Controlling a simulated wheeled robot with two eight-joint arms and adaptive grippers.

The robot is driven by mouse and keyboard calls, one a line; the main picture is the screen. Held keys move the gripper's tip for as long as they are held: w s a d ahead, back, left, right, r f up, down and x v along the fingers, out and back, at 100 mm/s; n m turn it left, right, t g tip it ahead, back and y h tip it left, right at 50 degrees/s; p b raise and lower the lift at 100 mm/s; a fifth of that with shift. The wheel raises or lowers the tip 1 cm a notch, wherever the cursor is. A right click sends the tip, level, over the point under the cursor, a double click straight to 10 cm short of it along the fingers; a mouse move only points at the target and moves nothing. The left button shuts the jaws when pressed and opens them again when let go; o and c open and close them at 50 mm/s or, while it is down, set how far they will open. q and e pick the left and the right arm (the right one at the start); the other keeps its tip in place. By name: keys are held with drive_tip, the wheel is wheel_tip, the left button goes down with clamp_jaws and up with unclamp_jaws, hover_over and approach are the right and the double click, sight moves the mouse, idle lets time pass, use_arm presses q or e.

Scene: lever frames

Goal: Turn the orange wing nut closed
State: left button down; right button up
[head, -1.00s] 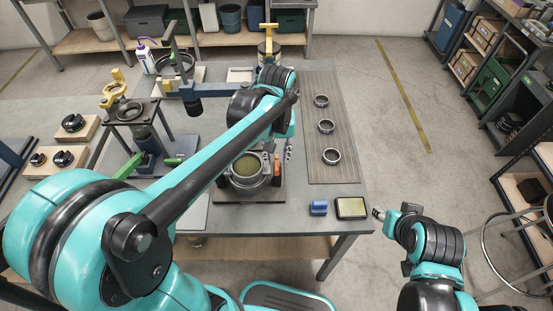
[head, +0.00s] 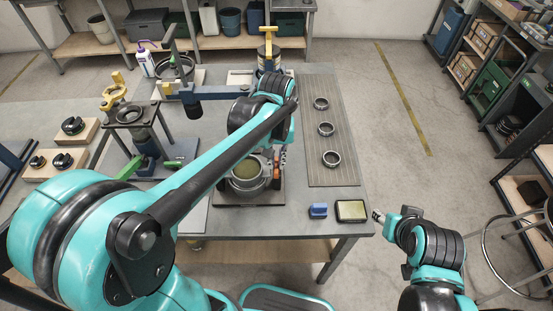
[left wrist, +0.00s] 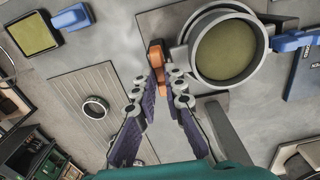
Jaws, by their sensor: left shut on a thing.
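The orange wing nut (left wrist: 156,58) sits beside the round grey pot's rim in the left wrist view, with its wing pointing between my fingertips. My left gripper (left wrist: 162,84) is shut on it at the fingertips. The pot (left wrist: 228,50) holds an olive-coloured fill and also shows in the head view (head: 249,170), on a dark base plate. In the head view my left arm covers much of the nut and of my left gripper (head: 281,157). My right gripper (head: 379,216) is beyond the table's right edge, away from the nut; its jaw opening is too small to judge.
A blue block (head: 318,210) and a dark tray with an olive pad (head: 351,210) lie at the table's front right. Several metal rings (head: 326,129) lie on a ribbed mat (head: 343,110). A blue-handled part (left wrist: 295,42) reaches close to the pot in the wrist view.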

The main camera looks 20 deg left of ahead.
use_arm(q)
drive_tip(key=m+p, duration=0.1)
drive_tip(key=m, duration=0.2)
drive_tip(key=shift+r+p, duration=0.1)
drive_tip(key=shift+p, duration=0.2)
drive_tip(key=m+p, duration=0.1)
drive_tip(key=m, duration=0.4)
drive_tip(key=m+p, duration=0.1)
drive_tip(key=m, duration=0.3)
drive_tip(key=shift+m+p, duration=0.3)
drive_tip(key=m, duration=0.4)
drive_tip(key=shift+m+p, duration=0.3)
drive_tip(key=shift+p, duration=0.1)
drive_tip(key=c, duration=1.6)
unclamp_jaws()
